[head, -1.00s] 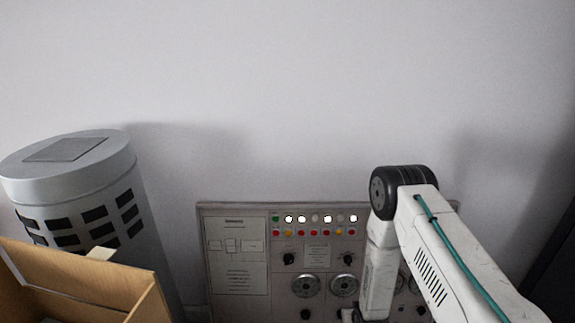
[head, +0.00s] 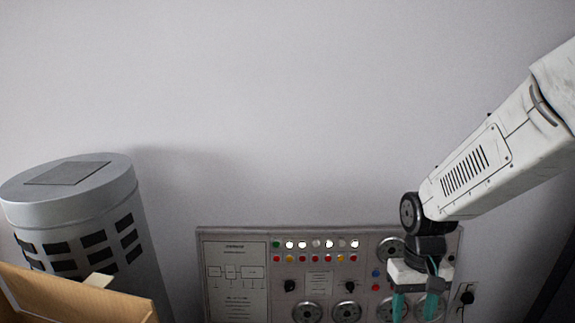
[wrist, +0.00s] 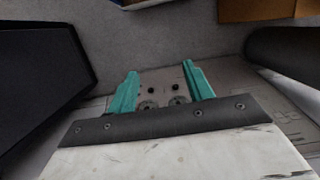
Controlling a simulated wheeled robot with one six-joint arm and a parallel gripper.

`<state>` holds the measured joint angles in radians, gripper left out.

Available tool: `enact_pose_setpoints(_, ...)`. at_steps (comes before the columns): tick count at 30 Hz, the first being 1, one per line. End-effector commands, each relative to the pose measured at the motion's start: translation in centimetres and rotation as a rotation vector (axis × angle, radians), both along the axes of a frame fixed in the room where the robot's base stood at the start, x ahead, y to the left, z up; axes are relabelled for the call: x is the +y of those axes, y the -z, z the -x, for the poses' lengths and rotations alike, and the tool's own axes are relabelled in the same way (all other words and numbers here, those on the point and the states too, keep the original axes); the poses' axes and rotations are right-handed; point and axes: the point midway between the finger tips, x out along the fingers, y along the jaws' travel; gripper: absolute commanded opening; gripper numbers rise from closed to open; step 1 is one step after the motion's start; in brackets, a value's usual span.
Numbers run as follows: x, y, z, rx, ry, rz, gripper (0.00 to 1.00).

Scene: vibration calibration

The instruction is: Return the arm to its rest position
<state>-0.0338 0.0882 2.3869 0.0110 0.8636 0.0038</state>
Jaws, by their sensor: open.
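My gripper (head: 416,307) is at the lower right of the head view, pointing down in front of the right part of the control panel (head: 233,313). Its two teal fingers are apart with nothing between them, and their tips reach near the bottom edge. My white arm comes in from the right edge above it. In the wrist view my gripper (wrist: 160,80) shows both teal fingers spread, with part of the panel and its dials visible between and beyond them. Some panel dials are hidden behind the gripper.
A grey cylinder (head: 70,205) with dark slots stands at left. An open cardboard box (head: 75,297) is in front of it. A dark flat-sided object (wrist: 40,80) is at left in the wrist view. The wall above the panel is bare.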

Motion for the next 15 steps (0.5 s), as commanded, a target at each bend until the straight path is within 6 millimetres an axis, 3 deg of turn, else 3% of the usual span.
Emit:
enact_pose_setpoints(1, -0.2, -2.1, 1.5, 0.001, 0.001, 0.001, 0.51)
enact_pose_setpoints(6, -0.6, -7.3, 6.7, 0.017, 0.002, 0.004, 0.51)
enact_pose_setpoints(12, -1.0, -11.8, 11.9, -0.039, 0.008, 0.007, 0.51)
enact_pose_setpoints(15, -1.1, -13.4, 13.6, -0.114, 0.012, 0.007, 0.51)
